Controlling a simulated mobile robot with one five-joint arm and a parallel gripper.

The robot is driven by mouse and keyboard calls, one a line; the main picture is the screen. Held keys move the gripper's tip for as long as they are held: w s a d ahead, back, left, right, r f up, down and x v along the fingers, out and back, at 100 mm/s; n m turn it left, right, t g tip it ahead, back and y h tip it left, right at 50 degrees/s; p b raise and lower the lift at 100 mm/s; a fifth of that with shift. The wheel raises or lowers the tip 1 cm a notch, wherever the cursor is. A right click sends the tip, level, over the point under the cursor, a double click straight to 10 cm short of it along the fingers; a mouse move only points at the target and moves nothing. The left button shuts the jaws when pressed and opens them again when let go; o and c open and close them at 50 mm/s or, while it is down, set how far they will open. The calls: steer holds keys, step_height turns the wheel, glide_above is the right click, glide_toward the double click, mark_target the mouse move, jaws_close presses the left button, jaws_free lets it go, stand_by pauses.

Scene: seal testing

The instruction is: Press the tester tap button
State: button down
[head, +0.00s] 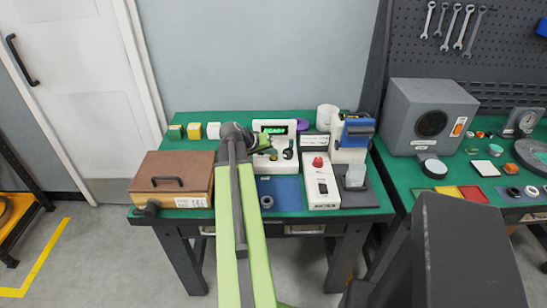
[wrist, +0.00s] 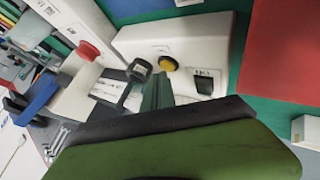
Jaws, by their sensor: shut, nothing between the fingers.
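The tester is a white unit (head: 290,165) with a lit green display (head: 274,129), standing mid-bench in the head view. In the wrist view its white body (wrist: 130,42) carries a round yellow button (wrist: 168,63), a dark round knob (wrist: 140,69) and a black switch (wrist: 204,84). No label shows which is the tap button. My gripper (head: 264,141) is in front of the tester's upper left part. In the wrist view its shut, empty fingertips (wrist: 157,90) point toward the yellow button and look just short of it; contact cannot be told.
A white box with a red button (head: 317,161) stands right of the tester. A blue-and-white device (head: 354,134) is further right. A blue mat (head: 282,193) lies in front.

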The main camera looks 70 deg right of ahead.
mark_target(272, 158)
steer(key=shift+f+b, duration=0.35)
steer(key=shift+f, duration=0.05)
stand_by(0.5)
steer(key=shift+r+p, duration=0.8)
steer(key=shift+r, duration=0.1)
step_height(272, 158, up, 5)
steer(key=p, duration=0.5)
stand_by(0.4)
